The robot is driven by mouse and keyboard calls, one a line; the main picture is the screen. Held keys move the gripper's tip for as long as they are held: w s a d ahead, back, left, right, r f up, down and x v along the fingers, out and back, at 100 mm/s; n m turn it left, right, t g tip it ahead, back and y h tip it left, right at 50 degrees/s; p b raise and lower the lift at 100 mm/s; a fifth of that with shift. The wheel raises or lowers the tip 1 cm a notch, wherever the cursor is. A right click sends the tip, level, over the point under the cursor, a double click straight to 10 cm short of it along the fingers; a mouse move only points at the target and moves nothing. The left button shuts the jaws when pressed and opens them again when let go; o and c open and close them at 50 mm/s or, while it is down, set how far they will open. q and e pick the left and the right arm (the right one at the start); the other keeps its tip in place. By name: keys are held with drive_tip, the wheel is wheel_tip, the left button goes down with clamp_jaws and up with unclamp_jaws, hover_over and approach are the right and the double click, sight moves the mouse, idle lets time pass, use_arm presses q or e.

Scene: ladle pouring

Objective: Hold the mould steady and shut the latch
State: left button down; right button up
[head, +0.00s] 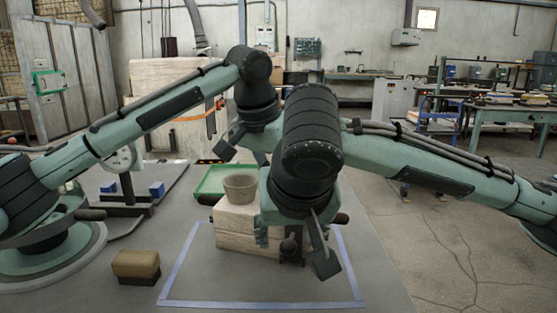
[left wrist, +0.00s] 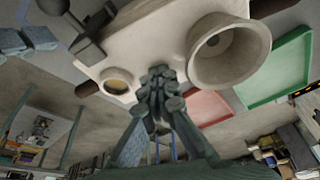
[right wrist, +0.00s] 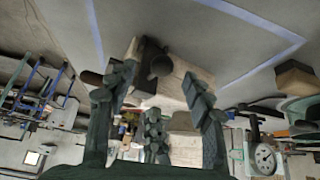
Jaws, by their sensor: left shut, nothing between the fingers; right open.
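I cannot tell the latch's position. My right gripper (head: 290,236) is open, its fingers to either side of the latch. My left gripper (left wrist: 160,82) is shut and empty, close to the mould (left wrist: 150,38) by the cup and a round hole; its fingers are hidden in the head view.
Dark handles stick out from the mould's sides. A green tray (head: 212,181) lies behind it. A brown brick-like block (head: 135,265) lies at the front left. Tables (head: 500,112) stand far right.

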use_arm(q)
drive_tip(key=shift+s+f, duration=0.1)
drive_tip(key=shift+f, duration=0.4)
use_arm(e)
drive_tip(key=shift+v, duration=2.95)
use_arm(q)
drive_tip(key=shift+r+p, duration=0.9)
drive_tip(key=shift+p, duration=0.05)
drive_tip(key=shift+r+p, duration=0.65)
drive_tip(key=shift+r, duration=2.75)
use_arm(e)
drive_tip(key=shift+r, duration=1.25)
use_arm(q)
drive_tip(key=shift+w, duration=0.2)
use_arm(e)
drive_tip(key=shift+w, duration=0.1)
